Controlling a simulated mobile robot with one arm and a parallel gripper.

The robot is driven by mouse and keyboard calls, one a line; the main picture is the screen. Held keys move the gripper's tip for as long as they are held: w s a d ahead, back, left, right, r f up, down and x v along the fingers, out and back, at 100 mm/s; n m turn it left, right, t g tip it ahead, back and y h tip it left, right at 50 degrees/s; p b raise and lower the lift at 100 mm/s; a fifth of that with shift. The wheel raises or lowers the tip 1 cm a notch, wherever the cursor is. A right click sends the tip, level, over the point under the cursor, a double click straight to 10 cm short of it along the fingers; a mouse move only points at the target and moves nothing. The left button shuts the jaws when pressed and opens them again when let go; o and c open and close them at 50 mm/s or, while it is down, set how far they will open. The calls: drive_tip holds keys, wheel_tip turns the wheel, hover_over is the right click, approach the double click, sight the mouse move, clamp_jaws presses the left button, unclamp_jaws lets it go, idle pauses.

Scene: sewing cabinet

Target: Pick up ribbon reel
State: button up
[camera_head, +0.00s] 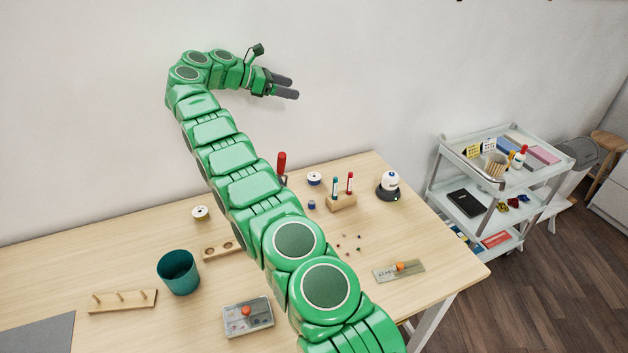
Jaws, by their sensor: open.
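My gripper (294,88) is at the upper middle, raised above the table and near the wall. Its two dark fingers are apart, with nothing between them, and point right. Two reel-like things are on the table, and I cannot tell which is the ribbon reel.
The wooden table (440,250) holds a teal cup (178,271), a pegged wooden rack (122,300), a grey box (248,317), a wooden pen holder (342,202) and a white-domed device (389,185). A white cart (445,185) stands right. My arm hides the table's middle.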

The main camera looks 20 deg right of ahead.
drive_tip(key=shift+f, duration=0.25)
approach(316, 177)
drive_tip(key=shift+w+f, duration=0.2)
drive_tip(key=shift+w, duration=0.25)
drive_tip(key=shift+d+f, duration=0.3)
drive_tip(key=shift+d, duration=0.05)
drive_tip(key=shift+x, duration=3.6)
drive_tip(key=shift+s+r, duration=0.1)
drive_tip(key=shift+s, duration=0.05)
drive_tip(key=shift+c, duration=0.3)
drive_tip(key=c, duration=1.1)
drive_tip(key=shift+o, duration=0.2)
drive_tip(key=shift+r, duration=0.1)
